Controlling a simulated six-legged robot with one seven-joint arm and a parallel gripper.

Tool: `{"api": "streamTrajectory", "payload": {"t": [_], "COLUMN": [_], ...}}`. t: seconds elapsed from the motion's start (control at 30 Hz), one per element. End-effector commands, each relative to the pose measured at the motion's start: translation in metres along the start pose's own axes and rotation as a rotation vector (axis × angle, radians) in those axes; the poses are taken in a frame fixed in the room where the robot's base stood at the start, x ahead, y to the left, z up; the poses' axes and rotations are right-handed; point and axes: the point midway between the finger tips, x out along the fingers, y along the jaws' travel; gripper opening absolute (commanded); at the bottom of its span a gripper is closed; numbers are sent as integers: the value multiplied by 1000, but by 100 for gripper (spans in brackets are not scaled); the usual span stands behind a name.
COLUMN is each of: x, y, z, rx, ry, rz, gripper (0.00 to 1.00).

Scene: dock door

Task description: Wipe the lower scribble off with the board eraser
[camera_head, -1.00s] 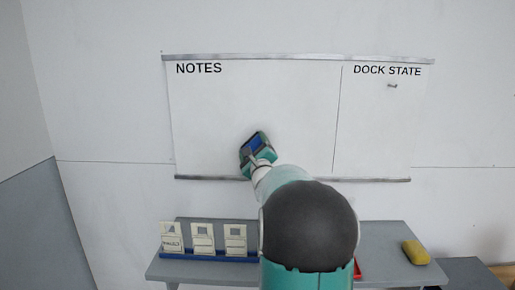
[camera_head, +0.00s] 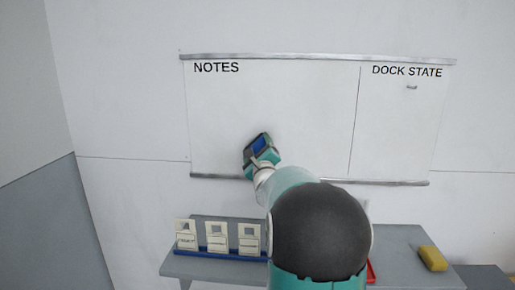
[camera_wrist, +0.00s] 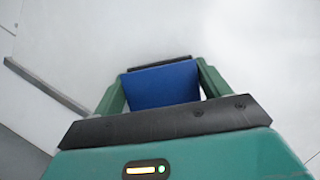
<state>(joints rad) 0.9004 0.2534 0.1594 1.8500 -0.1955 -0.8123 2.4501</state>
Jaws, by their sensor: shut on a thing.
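My gripper (camera_head: 258,148) is in front of the lower left part of the whiteboard (camera_head: 305,120), under the heading NOTES. It is shut on the board eraser (camera_wrist: 162,84), a blue block between the green fingers in the wrist view. The blue of the eraser (camera_head: 261,143) also shows in the head view. A dark edge lies along the eraser's far side, close to the board; I cannot tell if it touches. I see no scribble on the bare part of the NOTES panel. The board behind my gripper and arm is hidden.
A small grey mark (camera_head: 411,87) is under DOCK STATE. Below the board, a grey table (camera_head: 398,248) bears a blue rack (camera_head: 215,252) with white cards, a yellow block (camera_head: 432,258) and a partly hidden red thing (camera_head: 371,271). The board's lower rail (camera_head: 390,182) juts below my gripper.

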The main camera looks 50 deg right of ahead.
Motion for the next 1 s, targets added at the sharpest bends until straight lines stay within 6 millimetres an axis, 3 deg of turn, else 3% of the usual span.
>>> {"api": "streamTrajectory", "payload": {"t": [0.5, 1.0], "x": [-41, -51], "y": [-1, -1], "z": [17, 22], "rx": [0, 0], "ry": [0, -1], "rz": [-2, -1], "gripper": [47, 47]}}
